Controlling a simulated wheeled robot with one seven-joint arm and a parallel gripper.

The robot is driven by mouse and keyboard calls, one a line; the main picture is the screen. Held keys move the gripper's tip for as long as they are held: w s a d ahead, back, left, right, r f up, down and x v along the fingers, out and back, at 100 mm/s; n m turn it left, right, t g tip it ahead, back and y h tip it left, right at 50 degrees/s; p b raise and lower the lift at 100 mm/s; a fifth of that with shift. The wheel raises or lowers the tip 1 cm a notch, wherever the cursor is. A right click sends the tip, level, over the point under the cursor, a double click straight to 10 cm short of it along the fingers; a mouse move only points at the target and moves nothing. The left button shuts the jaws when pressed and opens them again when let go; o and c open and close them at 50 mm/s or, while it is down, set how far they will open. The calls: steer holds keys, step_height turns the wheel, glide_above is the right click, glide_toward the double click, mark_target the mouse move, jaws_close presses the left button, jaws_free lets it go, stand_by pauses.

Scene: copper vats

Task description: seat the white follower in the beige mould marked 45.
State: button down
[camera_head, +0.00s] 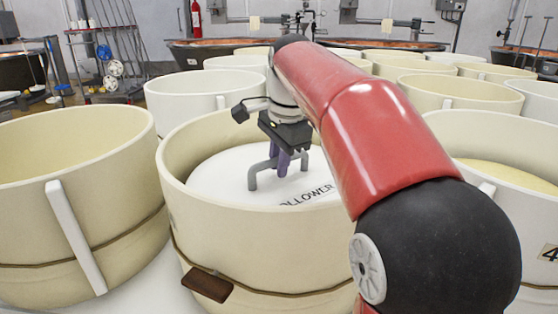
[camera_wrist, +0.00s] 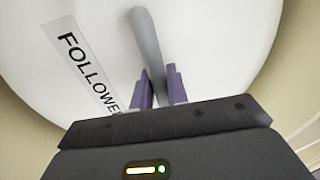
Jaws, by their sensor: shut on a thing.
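The white follower (camera_head: 222,180) is a broad round disc with a grey handle (camera_head: 259,170) and the black word FOLLOWER. It is inside a beige mould (camera_head: 290,240), below the rim; whether it rests on anything is hidden. My gripper (camera_head: 282,163) is shut on the handle, with its purple fingers on either side of the bar. In the wrist view my gripper (camera_wrist: 160,82) straddles the handle (camera_wrist: 148,40), and the follower (camera_wrist: 205,40) fills most of the picture. No number shows on the mould around the follower. A mould at the right (camera_head: 545,225) has a label cut off after a 4.
Another beige mould (camera_head: 75,210) stands close on the left, and several more stand behind. A brown block (camera_head: 207,284) is on the front of the middle mould. Copper vats (camera_head: 215,44) are at the back. A rack of tools (camera_head: 110,60) stands at the back left.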

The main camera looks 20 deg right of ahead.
steer(key=shift+f+b, duration=0.35)
steer(key=shift+f, duration=0.1)
stand_by(0.5)
steer(key=c, duration=1.3)
jaws_free()
steer(key=shift+f, duration=0.15)
